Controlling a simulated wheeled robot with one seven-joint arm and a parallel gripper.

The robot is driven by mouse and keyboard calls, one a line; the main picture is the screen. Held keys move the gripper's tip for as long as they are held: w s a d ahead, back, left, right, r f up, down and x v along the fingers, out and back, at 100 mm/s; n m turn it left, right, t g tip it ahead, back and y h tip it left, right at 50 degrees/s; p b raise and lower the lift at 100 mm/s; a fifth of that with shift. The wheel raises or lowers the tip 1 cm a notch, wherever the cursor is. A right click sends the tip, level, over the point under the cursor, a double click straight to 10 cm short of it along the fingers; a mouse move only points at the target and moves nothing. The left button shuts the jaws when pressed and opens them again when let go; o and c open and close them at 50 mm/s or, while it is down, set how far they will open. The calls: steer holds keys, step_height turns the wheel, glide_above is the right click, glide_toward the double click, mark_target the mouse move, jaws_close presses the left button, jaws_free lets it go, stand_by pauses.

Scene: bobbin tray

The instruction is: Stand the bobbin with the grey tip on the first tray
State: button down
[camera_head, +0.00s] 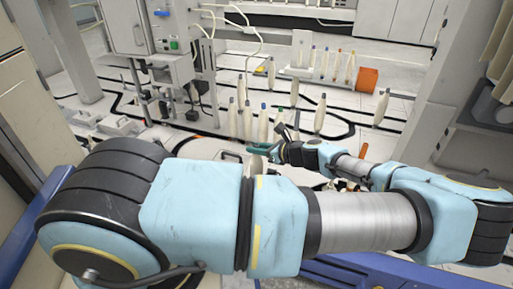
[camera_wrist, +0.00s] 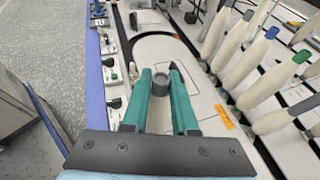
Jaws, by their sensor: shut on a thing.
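In the wrist view my gripper (camera_wrist: 160,80) has its teal fingers closed around a grey cylindrical tip (camera_wrist: 160,84), seen from above. I cannot tell which tray is the first.
An orange cylinder (camera_head: 366,79) lies beside the farther row of bobbins. A control box (camera_head: 172,44) stands at the back left. White floor with black tracks lies between.

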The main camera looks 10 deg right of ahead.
steer(key=shift+f, duration=0.2)
steer(key=c, duration=1)
jaws_free()
steer(key=shift+p+v, duration=2.45)
steer(key=shift+v, duration=3.1)
